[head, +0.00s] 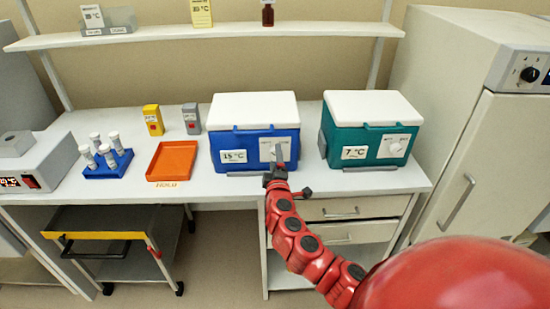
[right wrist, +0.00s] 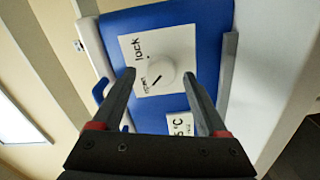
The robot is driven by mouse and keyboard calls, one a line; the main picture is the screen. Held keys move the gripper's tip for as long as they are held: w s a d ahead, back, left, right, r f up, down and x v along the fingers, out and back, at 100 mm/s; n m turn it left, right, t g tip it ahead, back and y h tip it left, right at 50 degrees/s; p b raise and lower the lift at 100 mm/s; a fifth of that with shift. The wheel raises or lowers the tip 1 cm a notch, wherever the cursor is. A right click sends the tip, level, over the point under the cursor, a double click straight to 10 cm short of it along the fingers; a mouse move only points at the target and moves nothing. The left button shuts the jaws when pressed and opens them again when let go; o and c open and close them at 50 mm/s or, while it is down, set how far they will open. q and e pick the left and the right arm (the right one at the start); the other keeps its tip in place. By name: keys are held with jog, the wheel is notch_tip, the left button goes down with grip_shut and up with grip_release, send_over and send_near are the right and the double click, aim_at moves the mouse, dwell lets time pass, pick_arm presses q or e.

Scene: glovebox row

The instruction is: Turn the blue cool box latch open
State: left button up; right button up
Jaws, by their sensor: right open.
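The blue cool box (head: 228,141) with a white lid stands on the bench, with a "15 °C" label on its front. Its latch is a round white knob (right wrist: 160,73) on a white panel marked "lock" and "open" in the right wrist view. A small dark mark at the knob's edge seems to lie toward "open". My right gripper (head: 276,160) is in front of the panel and hides the knob in the head view. In the right wrist view the right gripper (right wrist: 158,78) is open, one finger on each side of the knob; contact is unclear. My left gripper is out of view.
A green cool box (head: 340,135) marked "7 °C" stands to the right. An orange tray (head: 172,160), a blue tube rack (head: 107,166) and yellow and grey containers are to the left. A shelf (head: 200,36) runs above. A white cabinet (head: 480,150) bounds the right side.

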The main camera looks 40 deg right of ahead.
jog(key=p+v, duration=0.1)
jog(key=v, duration=1.4)
jog(key=shift+s, duration=0.4)
jog(key=shift+w+a+f, duration=0.1)
jog(key=shift+a+f, duration=0.05)
